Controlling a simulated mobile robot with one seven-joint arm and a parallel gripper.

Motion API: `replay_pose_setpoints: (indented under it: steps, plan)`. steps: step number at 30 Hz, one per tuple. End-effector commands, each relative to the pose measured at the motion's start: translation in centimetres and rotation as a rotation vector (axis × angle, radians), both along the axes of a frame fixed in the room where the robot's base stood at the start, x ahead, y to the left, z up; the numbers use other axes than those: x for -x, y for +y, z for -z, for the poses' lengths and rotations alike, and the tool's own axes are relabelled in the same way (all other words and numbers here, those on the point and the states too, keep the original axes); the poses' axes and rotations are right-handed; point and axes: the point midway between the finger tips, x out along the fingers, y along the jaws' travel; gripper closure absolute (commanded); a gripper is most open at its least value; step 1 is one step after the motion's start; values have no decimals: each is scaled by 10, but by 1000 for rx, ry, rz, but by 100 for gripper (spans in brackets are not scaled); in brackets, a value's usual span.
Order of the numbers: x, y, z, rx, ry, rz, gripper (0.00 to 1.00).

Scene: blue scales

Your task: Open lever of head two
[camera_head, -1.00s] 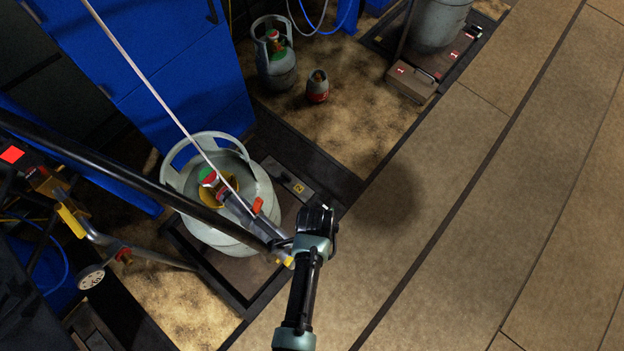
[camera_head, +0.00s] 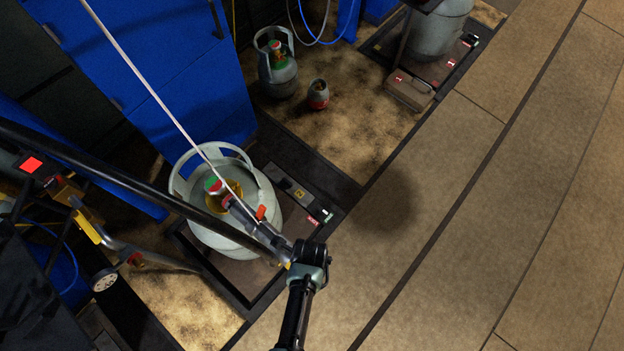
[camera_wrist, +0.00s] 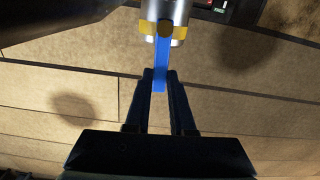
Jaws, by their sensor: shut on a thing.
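The filling head (camera_head: 258,228) is a grey metal body with an orange-red part, set on the valve of a grey gas cylinder (camera_head: 215,240). In the wrist view its silver end (camera_wrist: 163,10) has yellow blocks, and a blue lever (camera_wrist: 160,60) sticks out from it toward me. My gripper (camera_wrist: 160,80) has its two dark fingers shut on the lever, one on each side. In the head view my gripper (camera_head: 291,260) is at the lower right end of the filling head. My wrist hides most of the fingers and the lever there.
The cylinder stands on a dark scale (camera_head: 252,278). A black bar (camera_head: 120,178) and a thin pale line (camera_head: 150,85) cross near the head. Another filling head (camera_head: 105,240) hangs at left. Smaller cylinders (camera_head: 276,75) stand behind. The tan floor (camera_head: 470,220) at right is clear.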

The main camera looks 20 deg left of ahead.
Motion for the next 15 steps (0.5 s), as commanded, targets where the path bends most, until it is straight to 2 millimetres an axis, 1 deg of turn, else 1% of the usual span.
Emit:
replay_pose_setpoints:
  steps: [6,15]
  plan:
    - [4,0,0,3,2,64,100]
    - [5,0,0,3,2,85,100]
